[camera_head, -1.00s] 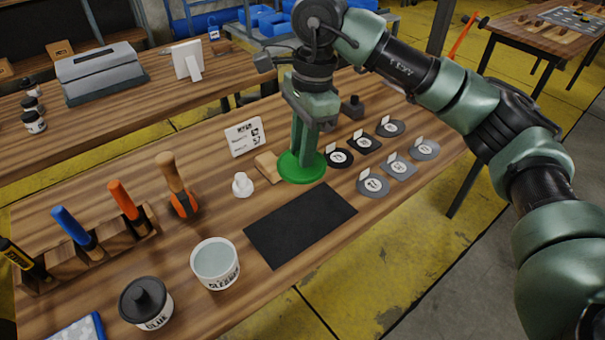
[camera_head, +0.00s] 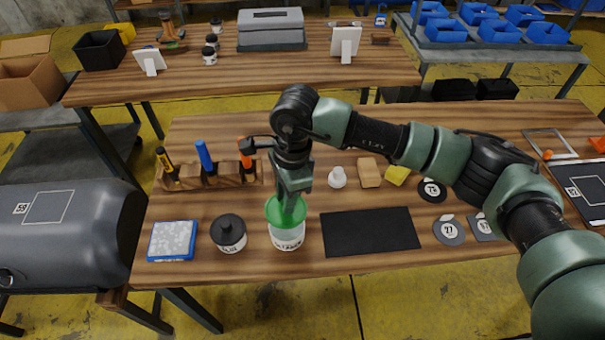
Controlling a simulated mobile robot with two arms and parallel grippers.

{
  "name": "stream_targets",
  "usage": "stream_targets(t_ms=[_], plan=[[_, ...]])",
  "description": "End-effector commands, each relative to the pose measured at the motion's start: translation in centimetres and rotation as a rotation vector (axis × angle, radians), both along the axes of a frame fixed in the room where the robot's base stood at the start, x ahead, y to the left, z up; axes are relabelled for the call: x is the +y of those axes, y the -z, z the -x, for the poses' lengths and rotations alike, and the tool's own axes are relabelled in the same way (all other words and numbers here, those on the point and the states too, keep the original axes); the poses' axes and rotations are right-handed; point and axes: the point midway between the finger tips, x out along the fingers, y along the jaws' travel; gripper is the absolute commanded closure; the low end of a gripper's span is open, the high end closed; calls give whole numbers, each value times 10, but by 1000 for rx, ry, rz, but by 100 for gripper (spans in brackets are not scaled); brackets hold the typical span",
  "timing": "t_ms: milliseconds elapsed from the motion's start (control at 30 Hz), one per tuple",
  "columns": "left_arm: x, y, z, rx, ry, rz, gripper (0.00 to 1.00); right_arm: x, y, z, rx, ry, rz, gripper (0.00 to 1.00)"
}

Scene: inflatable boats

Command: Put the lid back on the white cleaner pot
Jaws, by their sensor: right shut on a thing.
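The white cleaner pot (camera_head: 288,238) stands upright near the front edge of the wooden workbench. My right gripper (camera_head: 289,203) points down and is shut on the green lid (camera_head: 274,212). The lid is over the pot's mouth and hides its rim. I cannot tell whether the lid touches the pot or hovers just above it. My left gripper is not in view.
A glue pot with a black lid (camera_head: 228,234) stands close left of the cleaner pot. A black mat (camera_head: 370,232) lies to the right. A wooden tool rack (camera_head: 210,178) and a white knobbed piece (camera_head: 337,177) are behind. A blue-edged pad (camera_head: 173,241) lies at far left.

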Motion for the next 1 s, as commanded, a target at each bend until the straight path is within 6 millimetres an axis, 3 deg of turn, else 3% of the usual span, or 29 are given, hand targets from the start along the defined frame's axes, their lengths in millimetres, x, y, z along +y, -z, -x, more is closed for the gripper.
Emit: stream_targets(t_ms=[300,567,700,1000], plan=[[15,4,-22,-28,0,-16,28,0,17,1,1,-1,0,100],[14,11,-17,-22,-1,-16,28,0,42,0,1,0,1,100],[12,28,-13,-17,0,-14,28,0,58,0,-1,-1,1,100],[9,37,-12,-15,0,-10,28,0,65,0,-1,-1,1,100]])
